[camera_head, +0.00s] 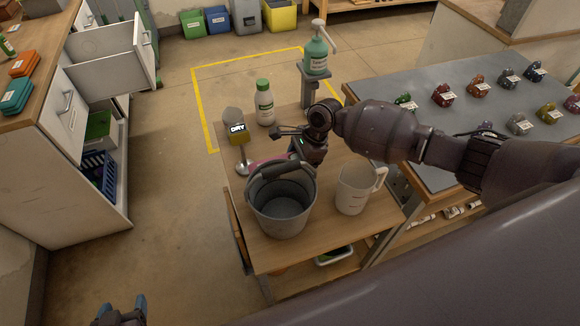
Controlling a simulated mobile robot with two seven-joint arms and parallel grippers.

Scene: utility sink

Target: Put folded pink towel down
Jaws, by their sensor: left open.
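A pink towel (258,161) shows only as a small strip on the wooden table, behind the grey bucket (283,212). The bucket and my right gripper hide most of it, so I cannot tell its folds. My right gripper (306,151) is over the table just behind the bucket, close beside the towel. Its fingers are hidden, so I cannot tell whether it touches or holds the towel. My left gripper (122,310) is at the bottom left edge, open and empty with blue fingertips apart, away from the table.
A grey-topped bench (440,130) with several small coloured items stands right. Open drawers (112,52) stand left.

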